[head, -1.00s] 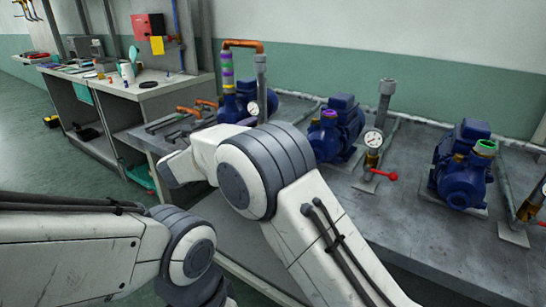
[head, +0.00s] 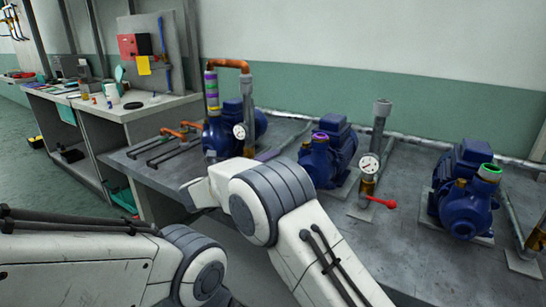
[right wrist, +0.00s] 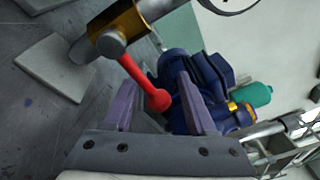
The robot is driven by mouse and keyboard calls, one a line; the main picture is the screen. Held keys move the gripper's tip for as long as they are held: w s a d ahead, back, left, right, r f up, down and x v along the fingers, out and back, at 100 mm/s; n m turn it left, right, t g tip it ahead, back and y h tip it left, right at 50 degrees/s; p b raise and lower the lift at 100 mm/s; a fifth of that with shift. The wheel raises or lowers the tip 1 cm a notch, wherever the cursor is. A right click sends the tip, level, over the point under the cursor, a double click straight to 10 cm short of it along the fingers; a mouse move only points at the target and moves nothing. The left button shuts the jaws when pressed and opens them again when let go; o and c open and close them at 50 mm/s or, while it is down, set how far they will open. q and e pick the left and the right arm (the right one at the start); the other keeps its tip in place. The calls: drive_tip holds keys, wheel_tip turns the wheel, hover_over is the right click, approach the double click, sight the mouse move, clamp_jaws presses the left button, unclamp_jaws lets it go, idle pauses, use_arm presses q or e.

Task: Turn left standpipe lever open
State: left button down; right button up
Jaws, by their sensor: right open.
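The left standpipe (head: 248,108) rises beside the left blue pump, with a round gauge (head: 239,131) low on it. Its lower part and lever are hidden behind my right arm in the head view. In the right wrist view, a red lever (right wrist: 124,63) with a ball end (right wrist: 158,100) runs from a brass valve (right wrist: 112,42). My right gripper (right wrist: 158,84) is open, its two purple fingers on either side of the lever's ball end; contact cannot be told. My left gripper is out of view.
A middle standpipe (head: 380,130) has its own red lever (head: 382,201). Blue pumps (head: 328,155) and (head: 466,190) stand along the grey bench (head: 400,245). A workbench (head: 145,108) with small items stands at the left.

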drive_tip(key=shift+w, duration=0.1)
clamp_jaws()
drive_tip(key=shift+d+r, duration=0.1)
drive_tip(key=shift+r, duration=0.05)
idle(1.3)
